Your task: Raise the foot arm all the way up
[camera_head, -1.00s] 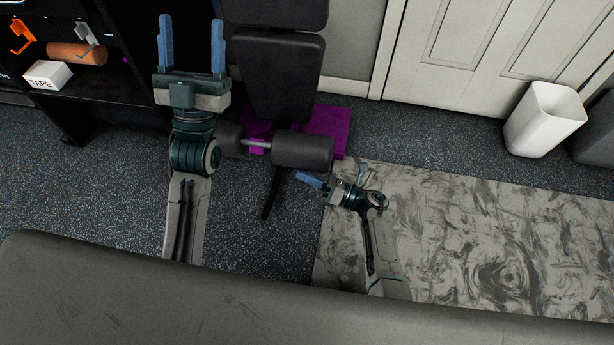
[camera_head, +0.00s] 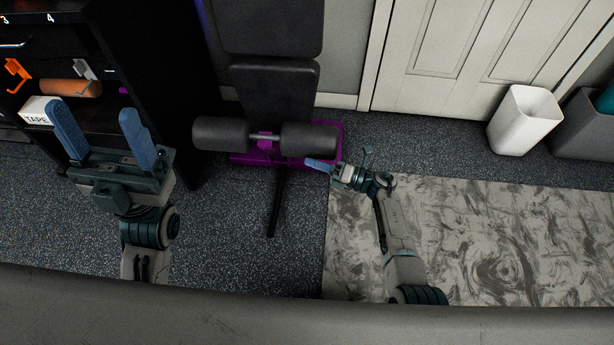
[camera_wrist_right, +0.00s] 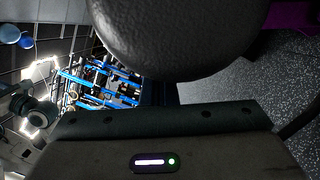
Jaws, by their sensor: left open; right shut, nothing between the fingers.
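The foot arm is a bar with two dark foam rollers, a left roller (camera_head: 221,134) and a right roller (camera_head: 309,140), low in front of a bench with dark pads (camera_head: 275,88) and a purple base (camera_head: 250,159). My right gripper (camera_head: 312,163) is shut and empty, its blue fingers just below the right roller in the head view; contact cannot be told. In the right wrist view a roller (camera_wrist_right: 178,35) looms large and close. My left gripper (camera_head: 98,135) is open and empty, raised well left of the rollers and apart from them.
A black shelf (camera_head: 170,60) with a white tape box (camera_head: 38,108) and an orange roll (camera_head: 72,88) stands at left. A white bin (camera_head: 522,120) stands at right by a door (camera_head: 450,50). A patterned mat (camera_head: 480,240) lies at right.

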